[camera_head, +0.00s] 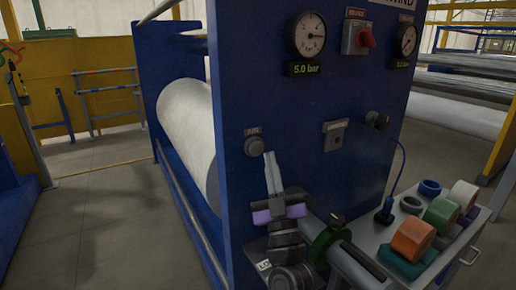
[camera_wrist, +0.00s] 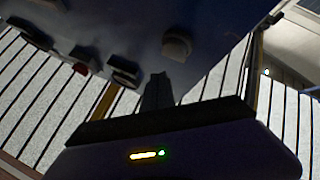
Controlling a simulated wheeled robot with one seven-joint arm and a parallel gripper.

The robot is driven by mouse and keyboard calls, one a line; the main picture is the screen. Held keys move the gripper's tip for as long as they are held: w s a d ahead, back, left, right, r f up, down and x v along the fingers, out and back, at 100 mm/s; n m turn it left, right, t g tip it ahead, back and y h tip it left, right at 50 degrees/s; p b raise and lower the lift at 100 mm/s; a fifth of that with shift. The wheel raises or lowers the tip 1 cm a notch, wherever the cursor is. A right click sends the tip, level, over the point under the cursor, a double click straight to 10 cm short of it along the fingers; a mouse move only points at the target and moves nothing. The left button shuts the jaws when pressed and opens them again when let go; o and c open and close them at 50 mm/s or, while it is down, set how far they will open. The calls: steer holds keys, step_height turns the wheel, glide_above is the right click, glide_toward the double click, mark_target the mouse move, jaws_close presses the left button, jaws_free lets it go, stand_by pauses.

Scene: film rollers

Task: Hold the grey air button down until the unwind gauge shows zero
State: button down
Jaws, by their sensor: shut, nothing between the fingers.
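The grey air button (camera_head: 255,146) sits on the blue panel under a small label reading AIR. A round gauge (camera_head: 312,34) at the panel's upper left has a display reading 5.0 bar. A second gauge (camera_head: 405,40) is at the upper right; its display is too small to read surely. My gripper (camera_head: 269,156) is shut and empty, its tip just below and right of the button. I cannot tell whether it touches the button. In the wrist view the fingers (camera_wrist: 159,78) point toward a round knob-like part (camera_wrist: 176,46) on the dark panel.
A red switch (camera_head: 358,37), a black knob (camera_head: 377,119) and a small plate (camera_head: 335,135) share the panel. A white roll (camera_head: 187,118) lies behind its left side. A cart (camera_head: 440,262) with coloured rolls stands at lower right. The floor at left is clear.

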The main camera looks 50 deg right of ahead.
mark_target(260, 143)
steer(key=shift+w+d, duration=0.25)
steer(key=shift+w, duration=0.75)
steer(key=shift+w+r+p, duration=0.1)
steer(key=shift+p, duration=0.2)
stand_by(1.1)
steer(key=shift+w+d, duration=0.1)
steer(key=shift+w, duration=0.2)
steer(key=shift+w+d, duration=0.15)
steer(key=shift+w, duration=0.35)
stand_by(3.4)
steer(key=shift+s, duration=0.1)
steer(key=shift+s+a+p, duration=0.25)
steer(key=shift+s+p, duration=0.1)
steer(key=shift+s, duration=0.45)
steer(key=shift+s+a, duration=0.25)
steer(key=shift+s, duration=0.55)
steer(key=shift+s+a, duration=0.2)
steer(key=shift+s, duration=0.6)
steer(key=shift+s+a, duration=0.25)
steer(key=shift+s, duration=0.55)
